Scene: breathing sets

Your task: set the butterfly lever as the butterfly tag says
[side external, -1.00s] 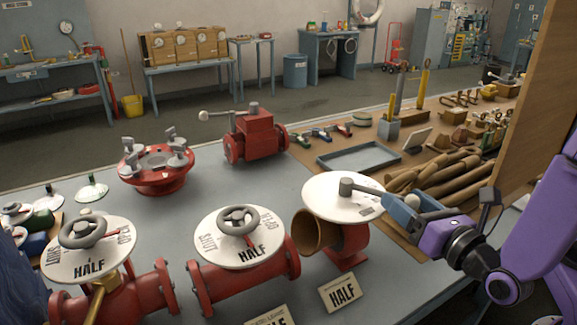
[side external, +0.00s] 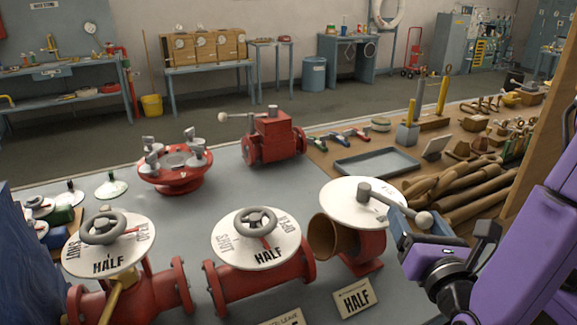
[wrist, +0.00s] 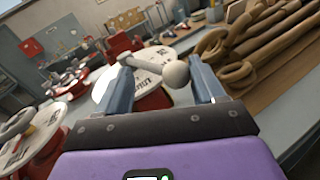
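The butterfly valve is a red body with a brown flared mouth under a white round plate (side external: 345,203). Its grey lever (side external: 392,204) runs from the hub towards the front right and ends in a pale ball knob (side external: 424,219). A small tag (side external: 352,298) reading HALF stands in front of this valve. My gripper (side external: 430,222) is at the lever's end. In the wrist view, its two blue fingers stand apart on either side of the ball knob (wrist: 177,74), with visible gaps. The plate's markings are too small to read in the side view.
Two red handwheel valves with white plates (side external: 257,250) (side external: 110,260) stand to the left. A red valve with a lever (side external: 272,138) and a round red flange (side external: 175,180) are behind. A grey tray (side external: 375,170) and brown rolls (side external: 465,195) lie right. A wooden post stands at the right edge.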

